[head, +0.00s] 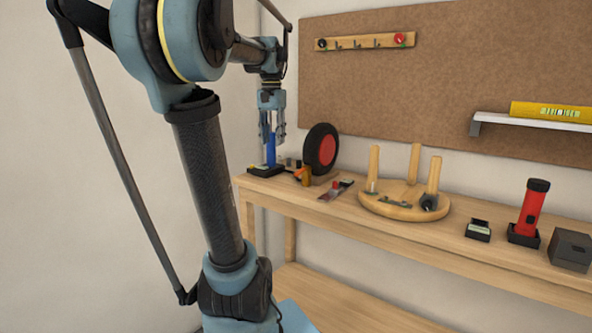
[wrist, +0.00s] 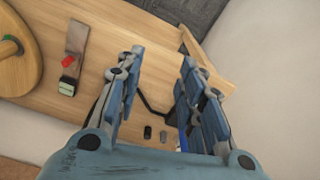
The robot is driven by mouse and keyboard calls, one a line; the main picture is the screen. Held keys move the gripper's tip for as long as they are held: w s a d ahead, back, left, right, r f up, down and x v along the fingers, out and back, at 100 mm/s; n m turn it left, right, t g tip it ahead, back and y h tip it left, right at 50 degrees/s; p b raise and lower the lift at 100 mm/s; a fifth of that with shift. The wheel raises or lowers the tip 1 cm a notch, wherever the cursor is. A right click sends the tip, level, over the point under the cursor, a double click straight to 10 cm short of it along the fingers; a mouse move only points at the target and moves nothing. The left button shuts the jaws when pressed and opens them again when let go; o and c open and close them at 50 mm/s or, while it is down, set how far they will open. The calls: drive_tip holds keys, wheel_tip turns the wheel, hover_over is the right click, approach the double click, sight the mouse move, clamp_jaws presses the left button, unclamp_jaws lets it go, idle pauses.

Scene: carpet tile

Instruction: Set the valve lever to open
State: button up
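A blue upright piece (head: 270,149) stands on a black base (head: 265,170) at the far left end of the workbench. It may be the valve lever; its marking is too small to read. My gripper (head: 272,135) points down right over it, with its fingers spread. In the wrist view the two fingers (wrist: 156,72) are well apart, with bench top and a black bent edge showing between them. A sliver of blue (wrist: 183,142) shows by the right finger. I cannot tell whether the fingers touch the blue piece. A small orange and brass-coloured fitting (head: 305,176) sits just right of the base.
A black wheel with a red hub (head: 321,150) stands close on the right. Further right are a flat strip with a red part (head: 336,190), a round wooden stand with pegs (head: 400,207), a red torch (head: 530,208) and a grey box (head: 570,251).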

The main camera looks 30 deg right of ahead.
sight(297, 172)
drive_tip(key=d+r+m, duration=0.3)
drive_tip(key=d+r, duration=0.2)
drive_tip(key=d, duration=0.5)
wheel_tip(297, 172, down, 18)
drive_tip(key=shift+a+r, duration=0.15)
clamp_jaws()
